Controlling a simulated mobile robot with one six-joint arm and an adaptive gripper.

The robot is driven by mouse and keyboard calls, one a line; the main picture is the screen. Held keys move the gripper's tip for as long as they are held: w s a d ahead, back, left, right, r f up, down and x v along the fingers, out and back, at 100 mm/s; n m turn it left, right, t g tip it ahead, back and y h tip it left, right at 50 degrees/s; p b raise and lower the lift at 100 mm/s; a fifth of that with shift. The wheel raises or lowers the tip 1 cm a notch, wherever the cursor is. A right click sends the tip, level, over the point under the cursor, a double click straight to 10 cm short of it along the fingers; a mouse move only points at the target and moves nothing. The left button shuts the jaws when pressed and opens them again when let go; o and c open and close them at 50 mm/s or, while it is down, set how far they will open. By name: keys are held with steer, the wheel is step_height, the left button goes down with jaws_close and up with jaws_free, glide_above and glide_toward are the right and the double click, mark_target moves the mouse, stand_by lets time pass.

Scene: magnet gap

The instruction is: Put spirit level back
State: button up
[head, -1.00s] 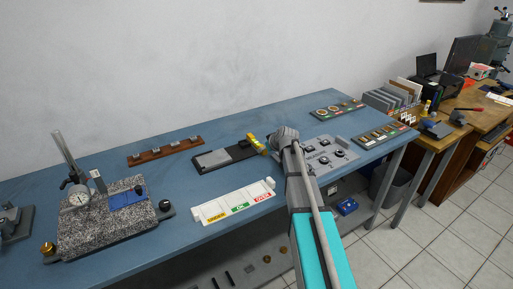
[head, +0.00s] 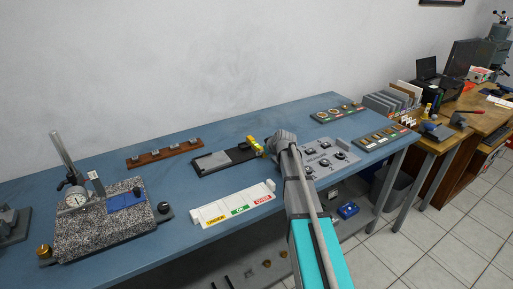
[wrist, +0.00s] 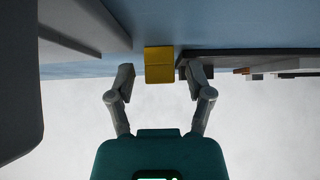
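The yellow spirit level (head: 254,144) is at the right end of a dark flat base (head: 237,152) on the blue bench, just left of the end of my arm. In the wrist view a yellow block (wrist: 159,56), which looks like the level, shows end-on ahead of and between the two fingers. My gripper (wrist: 161,74) is open, with a visible gap on each side of the block; I see no contact. In the head view the fingers are hidden or too small to make out by the grey arm end.
A grey panel with black knobs (head: 328,160) lies right of the arm. A white labelled tray (head: 235,204) is in front, a brown rack (head: 163,153) behind left. A granite plate with dial gauge (head: 105,225) stands at left. Bare bench (head: 185,185) lies between.

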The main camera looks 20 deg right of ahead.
jaws_close()
steer(key=shift+r, duration=0.15)
step_height(320, 180, up, 2)
steer(key=shift+p, duration=1.2)
steer(key=s+a+r+p, duration=0.1)
steer(key=s+r+p, duration=0.9)
steer(key=s, duration=0.4)
steer(key=shift+a+r+p, duration=0.3)
steer(key=shift+r+p, duration=0.05)
